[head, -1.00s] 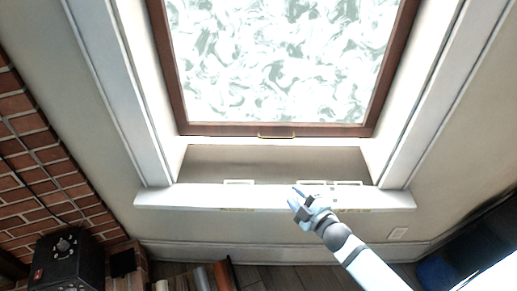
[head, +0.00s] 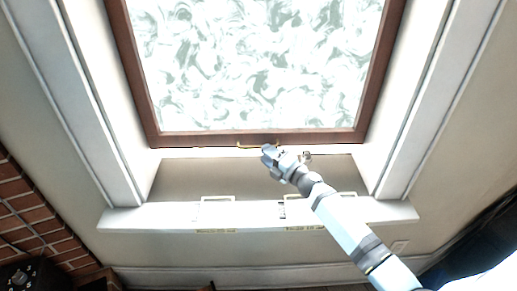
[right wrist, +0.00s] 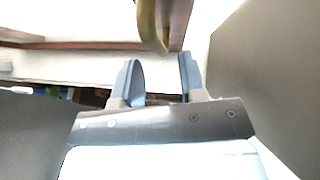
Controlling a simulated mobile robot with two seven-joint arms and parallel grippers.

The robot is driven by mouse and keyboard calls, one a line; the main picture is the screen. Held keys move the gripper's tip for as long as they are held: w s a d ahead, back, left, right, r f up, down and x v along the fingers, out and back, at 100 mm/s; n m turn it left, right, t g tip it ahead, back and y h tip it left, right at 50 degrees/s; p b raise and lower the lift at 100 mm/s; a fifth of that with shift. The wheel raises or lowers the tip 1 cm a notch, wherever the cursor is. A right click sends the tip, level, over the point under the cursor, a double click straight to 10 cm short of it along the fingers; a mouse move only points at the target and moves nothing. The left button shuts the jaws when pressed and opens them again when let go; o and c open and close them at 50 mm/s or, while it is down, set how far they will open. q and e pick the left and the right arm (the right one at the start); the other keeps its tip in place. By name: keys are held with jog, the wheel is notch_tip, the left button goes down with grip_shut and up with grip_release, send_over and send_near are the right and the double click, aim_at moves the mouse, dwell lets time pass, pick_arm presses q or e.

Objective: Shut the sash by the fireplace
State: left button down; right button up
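The sash (head: 250,139) is a brown wooden frame around pale swirled glass. Its bottom rail sits above the white sill (head: 150,217), with a grey gap between them. A thin brass handle (head: 246,147) is on the bottom rail; its right part is hidden behind my gripper in the head view. My right gripper (head: 267,153) is at the rail, close by the handle. In the right wrist view, its two blue-grey fingers (right wrist: 158,78) are apart with nothing between them. The handle (right wrist: 148,25) shows large just beyond the fingertips. My left gripper is not in view.
White window jambs (head: 425,110) stand on both sides of the sash. A brick fireplace (head: 35,215) with a black box (head: 20,275) is at the lower left. White latch-like outlines (head: 217,199) lie along the sill.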

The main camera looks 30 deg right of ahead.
aim_at(259, 147)
jog(key=shift+x, duration=2.05)
jog(key=shift+f, duration=0.1)
grip_shut()
